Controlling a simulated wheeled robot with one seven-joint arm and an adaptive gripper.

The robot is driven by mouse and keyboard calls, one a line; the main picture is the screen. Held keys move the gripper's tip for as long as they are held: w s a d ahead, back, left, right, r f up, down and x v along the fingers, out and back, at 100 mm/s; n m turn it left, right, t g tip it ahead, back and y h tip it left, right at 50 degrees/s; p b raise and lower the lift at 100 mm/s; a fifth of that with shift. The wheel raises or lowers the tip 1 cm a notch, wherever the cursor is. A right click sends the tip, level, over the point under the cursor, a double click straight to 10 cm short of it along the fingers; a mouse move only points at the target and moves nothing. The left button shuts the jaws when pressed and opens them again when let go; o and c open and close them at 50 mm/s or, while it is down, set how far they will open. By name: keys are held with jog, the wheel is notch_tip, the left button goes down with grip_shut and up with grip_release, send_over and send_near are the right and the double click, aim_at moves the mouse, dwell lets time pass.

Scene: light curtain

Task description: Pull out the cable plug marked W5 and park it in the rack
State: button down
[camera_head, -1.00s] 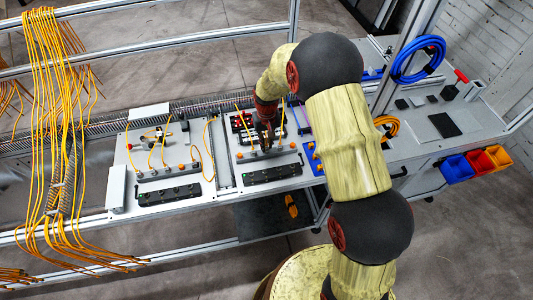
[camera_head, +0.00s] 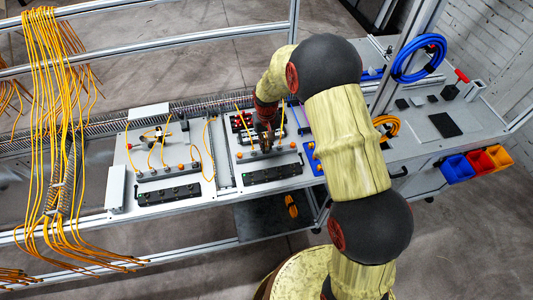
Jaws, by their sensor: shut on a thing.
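My gripper (camera_head: 266,143) points down at the right-hand panel (camera_head: 238,182), among its orange cables. It is shut on a cable plug at the connector row in the middle of this panel; the plug is mostly hidden by the fingers. The W5 mark is too small to read. Yellow-orange cables (camera_head: 242,122) rise beside the gripper on the left and right. A black strip of sockets (camera_head: 272,174) lies along the panel's front edge. I cannot tell which of the black fixtures is the rack.
A similar left-hand panel (camera_head: 140,201) carries several orange cables and another black strip (camera_head: 168,194). Bundled cables (camera_head: 52,100) hang at the far left.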

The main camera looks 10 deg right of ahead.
jog(key=c, duration=1.8)
grip_release()
jog(key=shift+o, duration=0.2)
jog(key=o, duration=0.4)
jog(key=shift+c, duration=0.2)
jog(key=shift+r+p, duration=2.25)
jog(key=shift+r, duration=1.55)
